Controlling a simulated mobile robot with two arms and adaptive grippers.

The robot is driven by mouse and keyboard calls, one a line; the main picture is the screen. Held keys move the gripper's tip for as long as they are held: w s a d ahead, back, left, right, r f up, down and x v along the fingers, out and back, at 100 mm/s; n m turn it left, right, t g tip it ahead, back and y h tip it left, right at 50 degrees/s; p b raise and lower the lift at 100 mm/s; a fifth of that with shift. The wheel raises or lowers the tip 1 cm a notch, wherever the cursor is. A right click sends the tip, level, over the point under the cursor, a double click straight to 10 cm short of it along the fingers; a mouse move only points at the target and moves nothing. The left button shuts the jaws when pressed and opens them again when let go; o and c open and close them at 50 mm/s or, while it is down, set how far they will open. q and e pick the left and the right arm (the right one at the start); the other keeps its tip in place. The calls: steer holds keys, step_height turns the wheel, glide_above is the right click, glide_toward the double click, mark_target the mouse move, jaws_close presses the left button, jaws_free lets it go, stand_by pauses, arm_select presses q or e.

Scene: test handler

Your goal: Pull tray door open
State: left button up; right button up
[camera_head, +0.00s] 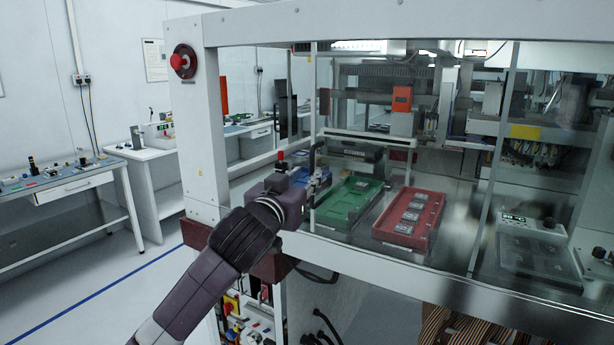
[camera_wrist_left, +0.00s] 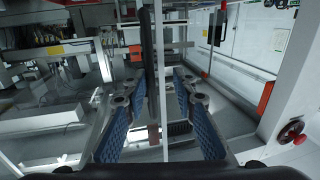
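The tray door (camera_head: 345,130) is a clear panel with a thin pale vertical edge on the front of the white machine. A dark vertical handle (camera_wrist_left: 148,75) runs along that edge in the left wrist view. My left gripper (camera_head: 318,176) is at the handle in the head view. In the wrist view the left gripper (camera_wrist_left: 158,100) has its two blue-padded fingers apart, one on each side of the handle and door edge, with gaps visible. I cannot tell whether the door stands slightly ajar. My right gripper is not in view.
Behind the clear panel lie a green tray (camera_head: 334,214) and a red tray (camera_head: 378,236) with dark chips. A red emergency button (camera_head: 179,61) is on the machine's left post. Benches (camera_head: 75,187) stand at the left, with free floor before them.

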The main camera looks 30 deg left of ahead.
arm_select(q)
steer(key=s, duration=0.7)
steer(key=shift+s+d, duration=0.15)
steer(key=shift+d, duration=0.25)
steer(key=shift+p, duration=0.35)
